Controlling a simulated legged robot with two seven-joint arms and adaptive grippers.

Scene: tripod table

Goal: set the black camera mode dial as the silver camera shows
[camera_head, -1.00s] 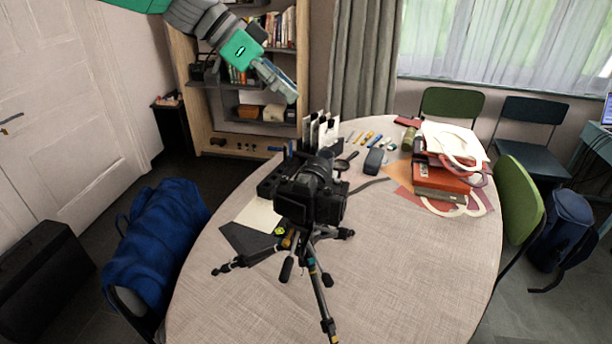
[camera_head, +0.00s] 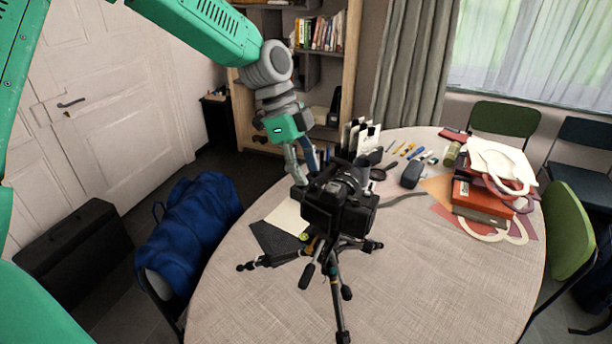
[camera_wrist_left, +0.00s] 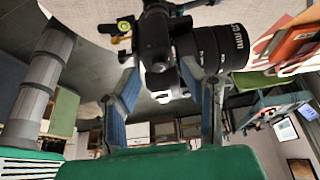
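The black camera (camera_head: 340,205) stands on a tripod (camera_head: 336,280) on the round table. My left gripper (camera_head: 303,174) points down beside the camera's upper left side in the head view. In the left wrist view its two fingers (camera_wrist_left: 163,75) are apart, with part of the black camera (camera_wrist_left: 155,38) showing between and beyond them. A small pale round part (camera_wrist_left: 158,95) shows there; I cannot tell whether it is the mode dial. Nothing is visibly gripped, and contact cannot be told. I cannot make out a silver camera. My right gripper is not in view.
Stacked books and papers (camera_head: 482,200) lie at the table's right. A dark case (camera_head: 412,174), pens and a magnifier (camera_head: 380,172) lie behind the camera. The table's front right is clear.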

